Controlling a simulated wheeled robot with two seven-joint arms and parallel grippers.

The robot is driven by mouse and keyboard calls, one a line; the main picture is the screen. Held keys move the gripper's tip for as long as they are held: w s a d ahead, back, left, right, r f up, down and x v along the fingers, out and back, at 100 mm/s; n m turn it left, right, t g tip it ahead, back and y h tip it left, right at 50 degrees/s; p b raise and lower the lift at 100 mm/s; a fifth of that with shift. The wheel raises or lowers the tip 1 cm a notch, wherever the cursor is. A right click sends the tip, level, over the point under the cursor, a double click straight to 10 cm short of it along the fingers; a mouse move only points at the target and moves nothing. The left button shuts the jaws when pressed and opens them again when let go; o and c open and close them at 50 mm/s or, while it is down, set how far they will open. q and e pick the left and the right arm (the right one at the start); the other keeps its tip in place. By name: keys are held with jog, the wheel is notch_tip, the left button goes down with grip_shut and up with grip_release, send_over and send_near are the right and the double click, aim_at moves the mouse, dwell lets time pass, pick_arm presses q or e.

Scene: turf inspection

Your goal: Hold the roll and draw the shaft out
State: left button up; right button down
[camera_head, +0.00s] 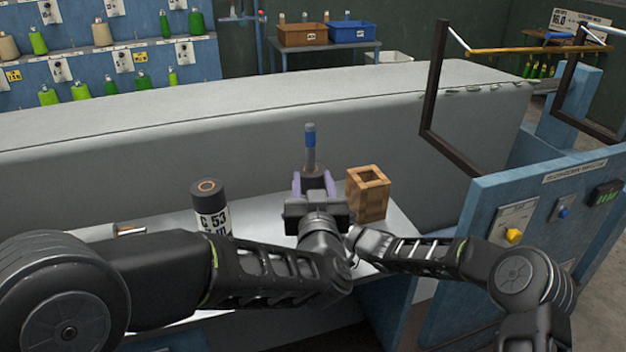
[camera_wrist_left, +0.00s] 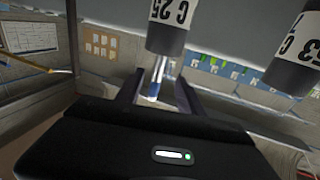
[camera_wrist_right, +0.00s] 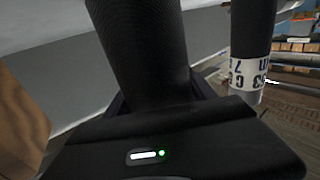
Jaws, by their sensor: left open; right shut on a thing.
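A shaft (camera_head: 310,146) with a blue end stands upright in the middle of the head view. My left gripper (camera_head: 314,186) is open, and the shaft shows between its fingers. In the left wrist view the shaft (camera_wrist_left: 157,80) projects from the end of a dark roll (camera_wrist_left: 167,28) with a white label reading C 25. In the head view this roll is hidden behind my left gripper and wrist. My right gripper (camera_wrist_right: 160,95) is shut on the dark roll (camera_wrist_right: 140,45); my left wrist covers it in the head view.
Another dark roll (camera_head: 210,205), labelled C 53, stands left of the grippers. An open wooden box (camera_head: 368,195) stands just right of the shaft. A long grey covered bulk (camera_head: 250,145) lies behind. A blue control panel (camera_head: 540,215) and dark frame (camera_head: 432,110) bound the right.

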aim_at(310, 152)
pick_arm(q)
jog(key=shift+w, duration=0.1)
jog(key=w, duration=1.2)
jog(key=shift+a, duration=0.3)
jog(key=shift+c, duration=0.5)
jog(key=shift+s, duration=0.1)
grip_shut()
dwell(0.4)
dwell(0.4)
